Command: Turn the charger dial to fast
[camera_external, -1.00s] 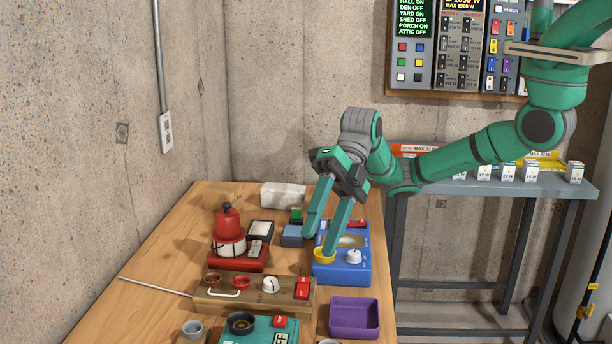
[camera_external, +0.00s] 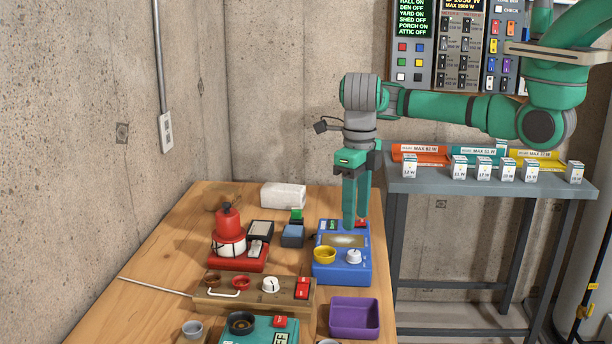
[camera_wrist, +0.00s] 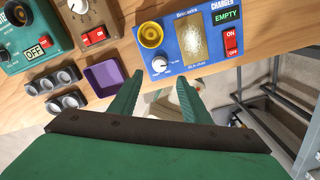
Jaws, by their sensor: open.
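The charger (camera_external: 325,273) is a blue box on the workbench, also in the wrist view (camera_wrist: 187,70). It carries a yellow cup (camera_external: 324,254), a pale window panel, a red ON/OFF switch (camera_wrist: 231,42) and a green display reading EMPTY (camera_wrist: 227,15). Its white dial (camera_external: 354,257) is beside the cup and shows in the wrist view (camera_wrist: 160,65); the marks around it are too small to read. My gripper (camera_external: 355,222) points down above the charger's far part, apart from the dial. Its two fingers (camera_wrist: 160,84) are open and empty.
A purple tray (camera_external: 354,318), a wooden box with dial and red switch (camera_external: 243,298), and a teal device (camera_external: 262,331) stand nearer. A red device (camera_external: 237,262) and blue-grey block (camera_external: 293,236) are left. A grey shelf (camera_external: 480,188) stands behind right.

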